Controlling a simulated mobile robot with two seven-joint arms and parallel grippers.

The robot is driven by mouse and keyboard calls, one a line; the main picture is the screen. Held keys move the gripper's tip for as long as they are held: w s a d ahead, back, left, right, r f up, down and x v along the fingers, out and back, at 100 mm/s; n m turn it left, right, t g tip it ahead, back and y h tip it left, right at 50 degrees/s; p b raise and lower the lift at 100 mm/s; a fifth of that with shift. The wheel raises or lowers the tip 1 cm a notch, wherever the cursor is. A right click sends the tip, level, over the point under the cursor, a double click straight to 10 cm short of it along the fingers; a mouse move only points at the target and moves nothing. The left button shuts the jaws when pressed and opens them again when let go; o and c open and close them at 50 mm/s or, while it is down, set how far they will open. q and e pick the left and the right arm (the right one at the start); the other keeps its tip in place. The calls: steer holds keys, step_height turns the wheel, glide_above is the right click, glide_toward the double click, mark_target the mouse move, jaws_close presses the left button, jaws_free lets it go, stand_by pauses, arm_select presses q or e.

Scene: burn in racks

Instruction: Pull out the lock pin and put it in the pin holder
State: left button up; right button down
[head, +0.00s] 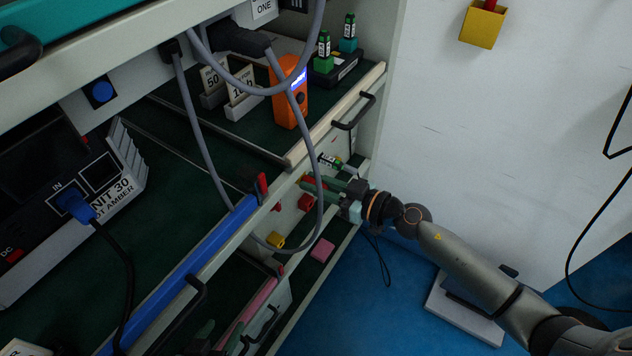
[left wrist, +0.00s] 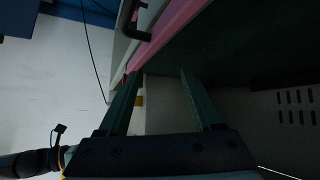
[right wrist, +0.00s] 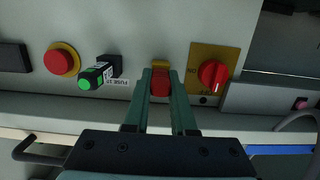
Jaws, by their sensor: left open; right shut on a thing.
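My right gripper (head: 318,182) reaches in from the right to the front panel of the rack. In the right wrist view my right gripper (right wrist: 160,82) is shut on a red piece (right wrist: 160,86), which looks like the lock pin. A yellow part (right wrist: 160,67) shows just behind it at the panel. I cannot tell how deep the pin sits. A yellow box (head: 481,27) on the white wall has something red in its top and may be the pin holder. My left gripper (left wrist: 160,78) is open and empty, low by a pink strip (left wrist: 165,30).
Near the pin are a red button with a yellow ring (right wrist: 60,60), a green-tipped fuse holder (right wrist: 92,76) and a red rotary knob (right wrist: 213,75). Grey cables (head: 197,135) hang across the rack. An orange device (head: 290,92) stands on the upper shelf. The wall at right is mostly clear.

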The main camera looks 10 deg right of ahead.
arm_select(q)
steer(key=shift+r+p, duration=0.25)
steer(key=shift+p, duration=0.05)
arm_select(e)
steer(key=shift+v, duration=0.8)
stand_by(0.9)
arm_select(q)
steer(key=shift+r+p, duration=0.4)
arm_select(e)
steer(key=shift+f+v, duration=0.2)
steer(key=shift+v, duration=0.6)
steer(key=shift+f+v, duration=0.2)
steer(key=shift+v, duration=0.55)
